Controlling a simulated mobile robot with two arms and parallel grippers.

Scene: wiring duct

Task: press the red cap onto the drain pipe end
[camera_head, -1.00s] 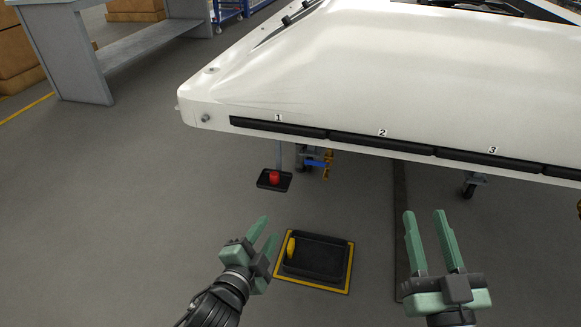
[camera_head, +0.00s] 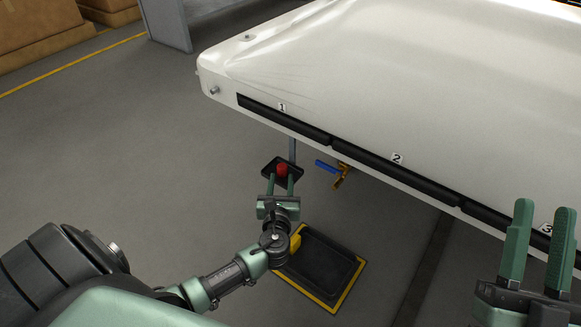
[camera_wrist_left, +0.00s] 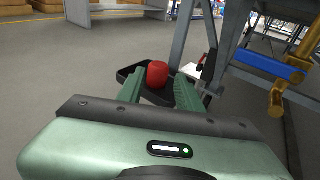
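The red cap (camera_head: 282,170) sits on a small black tray (camera_head: 296,179) below the white body's edge. My left gripper (camera_head: 281,183) is open, with its fingers reaching to either side of the cap. In the left wrist view the red cap (camera_wrist_left: 157,73) shows between the two finger ends, with a visible gap on the right; contact is not clear. A brass drain pipe with a valve (camera_head: 341,178) and blue handle (camera_head: 326,166) hangs to the right of the tray. The pipe's lower end (camera_wrist_left: 276,103) shows at right in the wrist view. My right gripper (camera_head: 544,208) is open and empty.
The large white body (camera_head: 420,80) with black numbered strips overhangs the tray and pipe. A black bin (camera_head: 345,265) with a yellow border lies on the floor, with a yellow item at its left. Grey metal legs (camera_wrist_left: 234,42) stand close to the tray. The floor at left is clear.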

